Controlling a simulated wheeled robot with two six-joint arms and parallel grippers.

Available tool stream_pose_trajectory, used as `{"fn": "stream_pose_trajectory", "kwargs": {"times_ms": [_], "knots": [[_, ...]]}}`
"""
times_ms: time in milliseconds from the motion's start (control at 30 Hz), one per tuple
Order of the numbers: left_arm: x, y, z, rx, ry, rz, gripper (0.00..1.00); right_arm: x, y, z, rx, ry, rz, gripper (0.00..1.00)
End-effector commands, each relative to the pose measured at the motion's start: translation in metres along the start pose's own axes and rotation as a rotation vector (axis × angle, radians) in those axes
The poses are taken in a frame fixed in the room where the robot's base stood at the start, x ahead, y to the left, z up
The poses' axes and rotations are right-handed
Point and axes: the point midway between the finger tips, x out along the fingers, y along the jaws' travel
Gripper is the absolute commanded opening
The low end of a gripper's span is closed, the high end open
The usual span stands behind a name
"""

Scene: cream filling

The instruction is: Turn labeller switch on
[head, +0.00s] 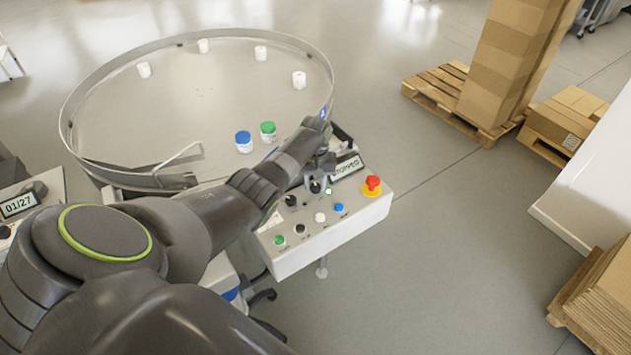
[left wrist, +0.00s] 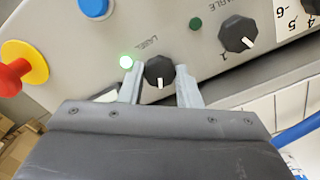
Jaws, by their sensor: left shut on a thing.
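The labeller switch (left wrist: 159,69) is a black knob by the word LABEL on the grey control panel (left wrist: 95,75). Its white mark points down in the left wrist view. The green lamp (left wrist: 126,62) beside it is lit. My left gripper (left wrist: 160,88) is shut on the knob, one finger on each side. In the head view my left gripper (head: 318,180) is at the panel's back part, below the display, and its arm hides part of the panel. My right gripper is not in view.
A red emergency button (head: 373,184) sits at the panel's right end, near a display (head: 347,167) reading STOPPED. Another black knob (left wrist: 238,34) and a blue button (left wrist: 104,28) are nearby. A round table (head: 200,110) with jars lies behind.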

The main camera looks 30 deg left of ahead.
Motion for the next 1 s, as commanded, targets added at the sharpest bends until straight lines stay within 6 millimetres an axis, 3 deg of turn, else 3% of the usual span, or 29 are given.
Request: {"fn": "stream_pose_trajectory", "kwargs": {"times_ms": [667, 700, 867, 1000], "knots": [[-0.0017, 0.0006, -0.0015, 0.071, 0.005, 0.001, 0.08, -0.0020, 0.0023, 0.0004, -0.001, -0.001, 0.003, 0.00], [-0.0018, 0.0006, -0.0015, 0.071, 0.005, 0.001, 0.32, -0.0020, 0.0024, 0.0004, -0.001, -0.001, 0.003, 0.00], [-0.0013, 0.0004, -0.0011, 0.070, 0.003, 0.001, 0.52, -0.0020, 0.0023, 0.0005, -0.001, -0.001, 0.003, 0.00], [-0.0008, 0.0003, -0.0007, 0.069, 0.002, 0.000, 0.52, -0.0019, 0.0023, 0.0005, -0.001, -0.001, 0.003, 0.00]]}}
